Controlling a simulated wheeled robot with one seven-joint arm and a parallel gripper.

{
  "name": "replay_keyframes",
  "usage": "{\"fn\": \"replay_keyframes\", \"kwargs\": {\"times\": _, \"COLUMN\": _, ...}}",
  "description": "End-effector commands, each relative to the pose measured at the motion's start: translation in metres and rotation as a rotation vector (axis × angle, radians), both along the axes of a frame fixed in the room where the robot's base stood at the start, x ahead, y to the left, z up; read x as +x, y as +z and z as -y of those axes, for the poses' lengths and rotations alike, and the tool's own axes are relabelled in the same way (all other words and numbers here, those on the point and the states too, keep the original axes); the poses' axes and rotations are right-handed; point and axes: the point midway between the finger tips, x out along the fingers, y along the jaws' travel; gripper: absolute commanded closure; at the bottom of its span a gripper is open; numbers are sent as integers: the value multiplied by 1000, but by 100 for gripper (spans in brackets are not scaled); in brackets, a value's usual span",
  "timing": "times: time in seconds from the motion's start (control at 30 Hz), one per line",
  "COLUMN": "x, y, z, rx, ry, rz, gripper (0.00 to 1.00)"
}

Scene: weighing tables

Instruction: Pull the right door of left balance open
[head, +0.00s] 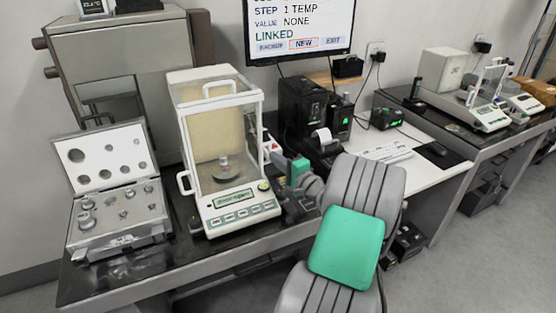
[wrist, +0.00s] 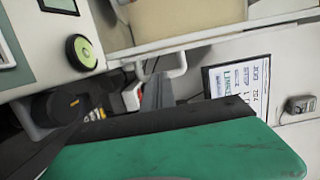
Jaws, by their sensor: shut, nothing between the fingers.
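The left balance (head: 222,215) is a white and glass weighing cabinet with a front keypad and a pan inside. Its right side faces my arm, and its right door looks closed, though my gripper partly hides it. In the wrist view, a white loop handle (wrist: 178,67) sticks out from the cabinet's right side, near the balance's round green button (wrist: 82,52). My gripper (head: 272,148) is shut and empty beside the right side of the cabinet. In the wrist view its tips are near the handle; whether they touch it is unclear.
An open weight case (head: 108,245) stands left of the balance. Black printers (head: 302,105) and a monitor (head: 300,28) are behind my arm. A second balance (head: 480,112) stands on the far right table. The dark table edge runs below the balance.

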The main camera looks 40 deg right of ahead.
Motion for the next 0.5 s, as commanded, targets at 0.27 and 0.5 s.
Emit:
{"fn": "replay_keyframes", "kwargs": {"times": 0.27, "x": 40, "y": -1, "z": 11, "rx": -3, "ry": 4, "rz": 0, "gripper": 100}}
{"fn": "replay_keyframes", "kwargs": {"times": 0.5, "x": 95, "y": -2, "z": 29, "rx": -1, "ry": 0, "rz": 0, "gripper": 100}}
